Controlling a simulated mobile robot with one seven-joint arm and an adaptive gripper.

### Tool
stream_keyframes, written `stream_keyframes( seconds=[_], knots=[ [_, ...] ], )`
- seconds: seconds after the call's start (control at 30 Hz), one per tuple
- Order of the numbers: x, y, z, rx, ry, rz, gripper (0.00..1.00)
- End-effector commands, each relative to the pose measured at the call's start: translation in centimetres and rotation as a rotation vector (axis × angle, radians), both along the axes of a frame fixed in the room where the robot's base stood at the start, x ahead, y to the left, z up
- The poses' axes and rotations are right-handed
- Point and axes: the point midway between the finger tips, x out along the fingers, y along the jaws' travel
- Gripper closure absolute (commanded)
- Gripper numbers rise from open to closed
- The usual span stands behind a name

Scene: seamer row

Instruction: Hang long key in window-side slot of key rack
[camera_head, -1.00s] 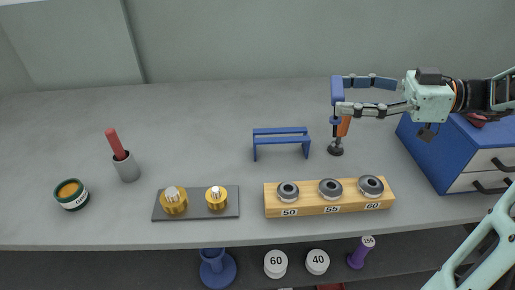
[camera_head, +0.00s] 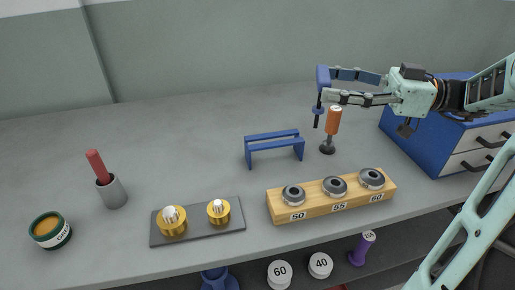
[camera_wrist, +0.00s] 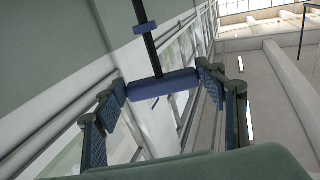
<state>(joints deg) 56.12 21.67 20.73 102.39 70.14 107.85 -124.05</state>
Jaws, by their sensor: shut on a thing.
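My gripper (camera_head: 324,86) is in the right half of the head view, above the bench. It is shut on the long key (camera_head: 323,76), whose blue crossbar lies between the fingertips and whose dark shaft hangs down. In the wrist view the blue crossbar (camera_wrist: 163,84) spans between the two fingers (camera_wrist: 160,92), with the black shaft running up from it and a blue collar on the shaft. The blue rack with two parallel rails (camera_head: 273,145) stands on the bench, left of the key. The key appears apart from the rack. Its height above the bench is hard to judge.
An orange-handled tool (camera_head: 333,122) stands on a black foot close beside the key's shaft. A wooden block (camera_head: 316,208) with several rings sits in front. A blue drawer cabinet (camera_head: 430,143) stands right. The bench behind and left of the rack is clear.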

Motion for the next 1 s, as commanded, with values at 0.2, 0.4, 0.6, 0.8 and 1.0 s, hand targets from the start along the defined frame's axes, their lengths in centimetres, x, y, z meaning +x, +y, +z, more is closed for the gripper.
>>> stream_keyframes(
  seconds=[0.2, 0.4, 0.6, 0.8, 1.0],
  knots=[
    [2.2, 3.6, -1.9, 0.004, 0.001, 0.007, 0.65],
    [5.0, 7.7, -4.1, 0.003, 0.000, 0.006, 0.65],
    [6.6, 9.9, -7.7, 0.004, 0.002, 0.003, 0.65],
    [7.3, 10.8, -8.9, 0.002, 0.000, 0.001, 0.65],
    [7.7, 11.5, -11.0, 0.004, 0.003, 0.000, 0.65]
  ],
)
